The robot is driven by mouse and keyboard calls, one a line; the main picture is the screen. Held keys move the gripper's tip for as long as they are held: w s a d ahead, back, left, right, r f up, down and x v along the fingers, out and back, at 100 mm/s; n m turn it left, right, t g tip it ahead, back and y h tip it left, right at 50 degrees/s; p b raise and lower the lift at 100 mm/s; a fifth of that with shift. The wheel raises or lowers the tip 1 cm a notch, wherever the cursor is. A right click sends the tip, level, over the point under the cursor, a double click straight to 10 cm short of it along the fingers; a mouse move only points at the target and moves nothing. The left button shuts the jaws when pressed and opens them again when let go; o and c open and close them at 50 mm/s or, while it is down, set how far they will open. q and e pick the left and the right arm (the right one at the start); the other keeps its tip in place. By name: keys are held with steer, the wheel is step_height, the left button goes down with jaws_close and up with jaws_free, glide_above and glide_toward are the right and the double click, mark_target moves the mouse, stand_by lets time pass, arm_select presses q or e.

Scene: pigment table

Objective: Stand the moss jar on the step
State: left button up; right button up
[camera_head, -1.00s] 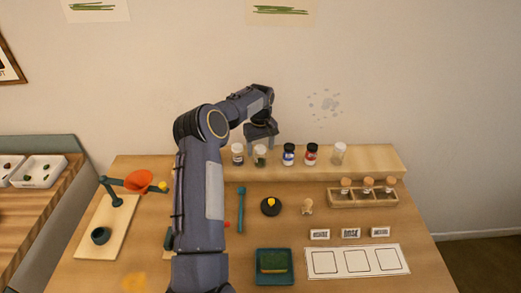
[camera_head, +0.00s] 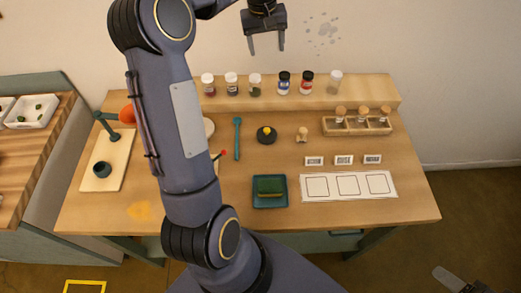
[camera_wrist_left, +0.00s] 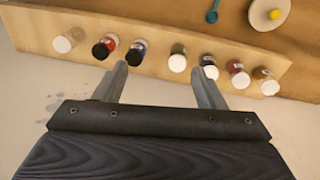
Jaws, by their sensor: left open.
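The moss jar (camera_head: 255,86), with a white lid and dark green contents, stands upright on the step (camera_head: 372,92) at the back of the table, in the row of jars. My left gripper (camera_head: 267,47) is open and empty, raised above the step and clear of the jar. In the left wrist view the moss jar (camera_wrist_left: 177,60) shows between the open fingers, farther off than them.
Dark-filled jar (camera_head: 232,86) stands left of the moss jar, blue-labelled jar (camera_head: 283,84) right of it. Red-labelled jar (camera_head: 307,84) and pale jar (camera_head: 335,84) stand further right. A rack (camera_head: 357,125) of corked vials and a green tray (camera_head: 270,203) are in front. My left arm hides the table's left-middle.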

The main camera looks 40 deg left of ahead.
arm_select(q)
steer(key=s+d+r+m+t+h, duration=0.15)
steer(key=s+d+r+m, duration=0.25)
steer(key=s+d, duration=1)
steer(key=s+d+f+m+t+h, duration=0.1)
steer(key=s+d+f, duration=0.2)
steer(key=s, duration=0.4)
steer(key=s+d+f+m+t+h, duration=0.1)
steer(key=s+d+f+m, duration=0.1)
steer(key=s, duration=0.6)
steer(key=shift+d+f, duration=0.85)
steer(key=shift+f, duration=0.05)
steer(key=shift+s+t, duration=0.1)
steer(key=shift+t, duration=0.15)
